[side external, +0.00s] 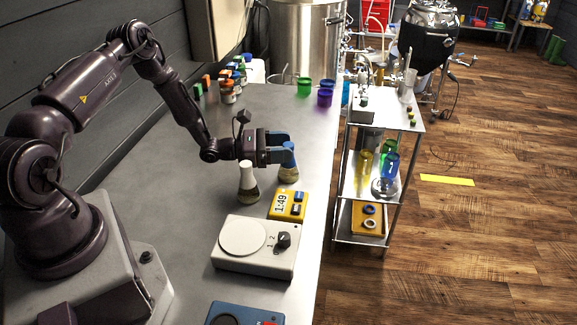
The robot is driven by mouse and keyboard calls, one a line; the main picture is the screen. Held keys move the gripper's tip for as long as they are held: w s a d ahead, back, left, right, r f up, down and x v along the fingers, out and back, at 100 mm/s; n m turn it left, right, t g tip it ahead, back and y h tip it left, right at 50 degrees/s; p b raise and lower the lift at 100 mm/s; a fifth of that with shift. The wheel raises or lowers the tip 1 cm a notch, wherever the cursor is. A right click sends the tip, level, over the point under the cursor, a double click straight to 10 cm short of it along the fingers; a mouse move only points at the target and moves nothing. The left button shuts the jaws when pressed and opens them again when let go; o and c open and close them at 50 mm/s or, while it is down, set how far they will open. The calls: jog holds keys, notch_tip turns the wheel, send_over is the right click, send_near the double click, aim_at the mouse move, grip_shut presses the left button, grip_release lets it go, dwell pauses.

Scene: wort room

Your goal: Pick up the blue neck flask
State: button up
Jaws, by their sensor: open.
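The blue neck flask (288,174) stands upright on the grey bench near its right edge, with amber liquid in its base. My gripper (284,146) is open and points right at the height of the flask's blue neck. Its fingers overlap the neck in the picture, and I cannot tell whether they touch it. A similar flask with a white neck (249,184) stands just to the left, below my wrist.
A yellow timer (288,205) and a white hotplate (254,248) lie in front of the flasks. Green (304,87) and purple (325,97) cups and several small bottles stand farther back. A metal cart (410,122) stands right of the bench. The bench's middle left is clear.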

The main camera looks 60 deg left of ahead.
jog(key=shift+x, duration=1.6)
jog(key=shift+s+d, duration=0.1)
jog(key=shift+c, duration=0.4)
grip_shut()
jog(key=shift+r, duration=0.15)
